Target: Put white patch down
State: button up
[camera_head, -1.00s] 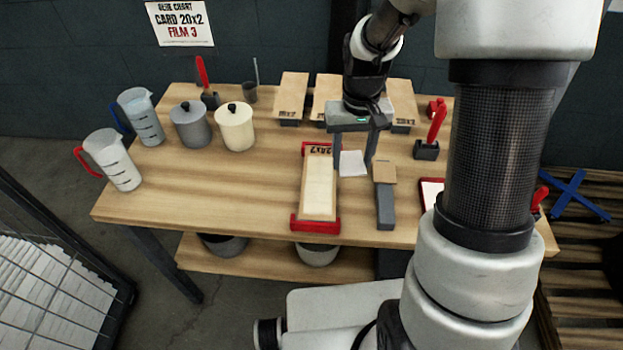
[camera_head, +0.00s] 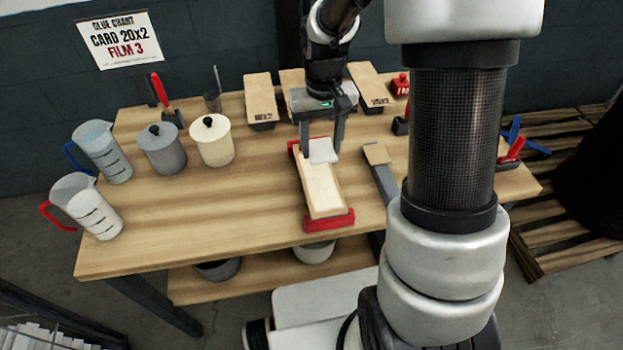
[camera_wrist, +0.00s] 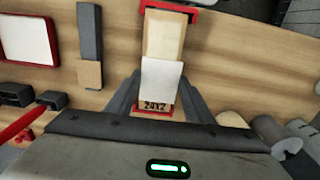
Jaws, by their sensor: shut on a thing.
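The white patch (camera_head: 323,151) is held between the fingertips of my gripper (camera_head: 320,152), over the far end of a pale wooden board (camera_head: 324,190). The board lies between red end holders (camera_head: 328,221). In the wrist view the white patch (camera_wrist: 161,81) covers part of the board (camera_wrist: 163,38), and the label "24X2" shows below it on the board's end. My gripper (camera_wrist: 160,92) is shut on the patch, one finger on each side. I cannot tell whether the patch touches the board.
A grey bar with a cardboard piece (camera_head: 376,154) lies just right of the board. Grey (camera_head: 162,150) and cream pots (camera_head: 212,142) and two measuring jugs (camera_head: 85,206) stand at left.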

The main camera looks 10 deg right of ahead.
aim_at(319, 181)
jog(key=shift+a+f, duration=0.1)
jog(key=shift+f, duration=0.1)
notch_tip(319, 181, down, 10)
jog(key=shift+r, duration=0.2)
